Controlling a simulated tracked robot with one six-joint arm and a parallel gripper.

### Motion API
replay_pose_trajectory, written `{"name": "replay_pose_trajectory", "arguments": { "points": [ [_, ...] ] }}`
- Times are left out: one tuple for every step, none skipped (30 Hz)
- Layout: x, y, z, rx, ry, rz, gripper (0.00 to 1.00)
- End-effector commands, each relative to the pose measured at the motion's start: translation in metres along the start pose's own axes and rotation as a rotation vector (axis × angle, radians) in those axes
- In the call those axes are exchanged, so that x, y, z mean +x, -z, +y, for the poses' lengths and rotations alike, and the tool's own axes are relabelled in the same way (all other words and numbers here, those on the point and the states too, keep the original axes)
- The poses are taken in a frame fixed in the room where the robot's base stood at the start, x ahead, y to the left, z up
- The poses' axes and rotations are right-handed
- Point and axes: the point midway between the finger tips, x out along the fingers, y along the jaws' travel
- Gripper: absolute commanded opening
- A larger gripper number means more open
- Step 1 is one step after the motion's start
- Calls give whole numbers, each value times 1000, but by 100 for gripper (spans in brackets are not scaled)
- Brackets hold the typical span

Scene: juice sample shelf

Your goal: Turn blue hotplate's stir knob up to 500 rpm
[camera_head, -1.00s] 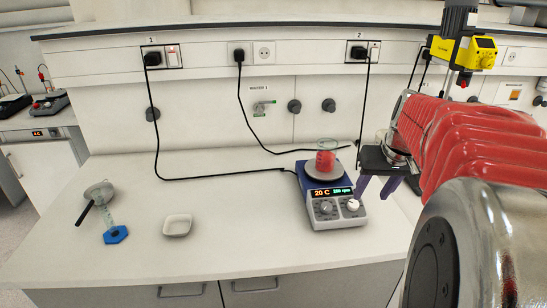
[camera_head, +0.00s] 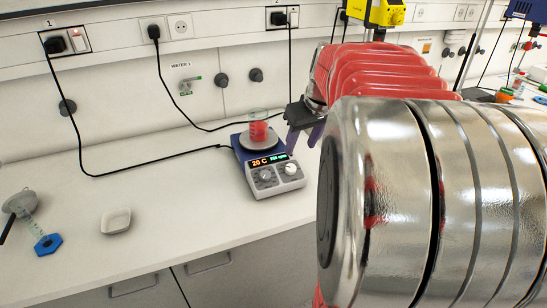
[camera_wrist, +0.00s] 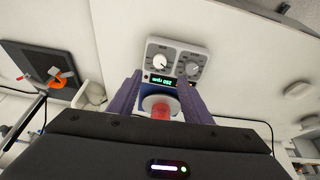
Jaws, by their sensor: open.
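The blue hotplate (camera_head: 238,145) stands on the bench with a beaker of red liquid (camera_head: 259,130) on its round plate. Its front panel has an orange 20 C readout, a green rpm readout too small to read surely, a grey knob (camera_head: 266,175) on the left and a white knob (camera_head: 291,169) on the right. My gripper (camera_head: 303,142) is open and empty, its purple fingers just behind and right of the white knob, apart from it. In the wrist view the fingers (camera_wrist: 159,80) spread below the white knob (camera_wrist: 160,62) and the grey knob (camera_wrist: 189,69), with the display between them.
A white dish (camera_head: 116,221) and a blue-based cylinder (camera_head: 47,244) sit on the left bench. Black cables run behind the hotplate to wall sockets. A yellow device (camera_head: 385,12) stands at the back. The bench front is clear.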

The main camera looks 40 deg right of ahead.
Motion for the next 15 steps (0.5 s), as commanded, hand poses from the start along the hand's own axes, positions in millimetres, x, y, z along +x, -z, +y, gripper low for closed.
{"name": "replay_pose_trajectory", "arguments": {
  "points": [
    [8, 0, -1, 0, 2, -2, 45],
    [12, -1, -1, 0, 2, -3, 45],
    [18, -1, -1, 0, 2, -3, 45],
    [23, -1, -1, 0, 2, -4, 45],
    [28, -1, -1, 0, 2, -4, 45],
    [34, -1, 0, 0, 2, -3, 45],
    [38, -1, -1, 0, 2, -3, 45],
    [43, -1, 0, 0, 2, -3, 45],
    [49, -1, 0, 0, 2, -3, 45],
    [54, -1, 0, 0, 2, -3, 45],
    [58, -1, 0, 0, 2, -3, 45],
    [65, -1, -1, 0, 2, -3, 45],
    [70, -1, -1, 0, 3, -4, 45],
    [74, -1, -1, 0, 2, -2, 45],
    [80, 0, -1, 0, 2, -3, 45]
  ]
}}
